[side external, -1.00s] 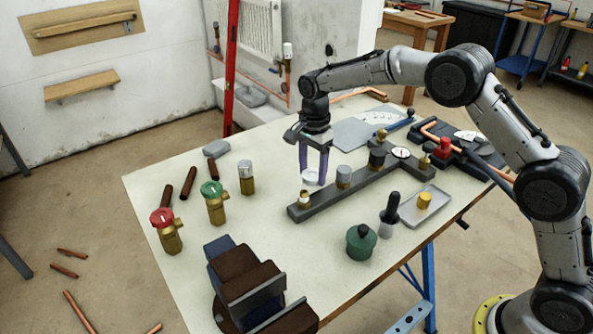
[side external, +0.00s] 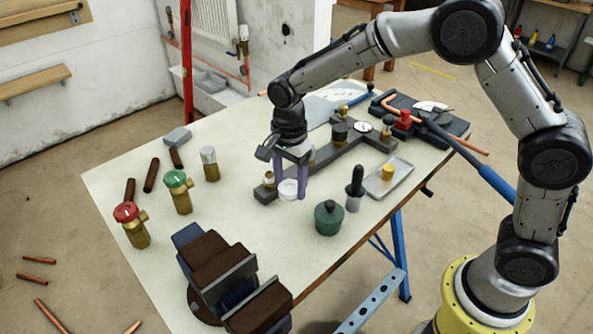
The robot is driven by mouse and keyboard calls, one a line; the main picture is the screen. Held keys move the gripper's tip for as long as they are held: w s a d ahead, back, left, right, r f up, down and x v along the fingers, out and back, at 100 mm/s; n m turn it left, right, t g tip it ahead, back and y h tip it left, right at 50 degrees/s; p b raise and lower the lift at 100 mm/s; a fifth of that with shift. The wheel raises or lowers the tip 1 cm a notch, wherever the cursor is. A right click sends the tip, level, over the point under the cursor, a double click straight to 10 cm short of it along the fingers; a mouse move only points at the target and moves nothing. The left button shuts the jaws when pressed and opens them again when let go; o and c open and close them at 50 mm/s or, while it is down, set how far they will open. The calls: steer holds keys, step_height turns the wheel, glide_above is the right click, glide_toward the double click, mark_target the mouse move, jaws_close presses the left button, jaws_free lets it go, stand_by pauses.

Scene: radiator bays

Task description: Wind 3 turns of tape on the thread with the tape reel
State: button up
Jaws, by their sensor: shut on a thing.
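My gripper (side external: 291,182) points down with its purple fingers shut on the white tape reel (side external: 287,190). The reel is low over the front side of the dark grey bar (side external: 322,158). The brass thread (side external: 269,180) stands upright at the bar's near left end. The reel is just to the right of the thread in the picture; I cannot tell whether they touch. I cannot make out any tape on the thread. Part of the bar is hidden behind my gripper.
A green pot (side external: 328,218), a black-handled tool (side external: 355,185) and a tray (side external: 388,177) with a yellow piece stand to the right. A brown-jawed vise (side external: 225,270) is at the front. Brass valves (side external: 178,190) stand on the left. The bench between valves and bar is clear.

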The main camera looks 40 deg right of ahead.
steer(key=w+a, duration=0.1)
steer(key=a, duration=0.1)
steer(key=w+a, duration=0.1)
steer(key=a, duration=0.1)
steer(key=w+a, duration=0.1)
steer(key=a, duration=0.1)
steer(key=shift+w+a, duration=0.15)
steer(key=shift+a, duration=0.05)
steer(key=w, duration=0.6)
steer(key=shift+a, duration=0.15)
step_height(320, 180, up, 9)
steer(key=shift+s+f, duration=0.2)
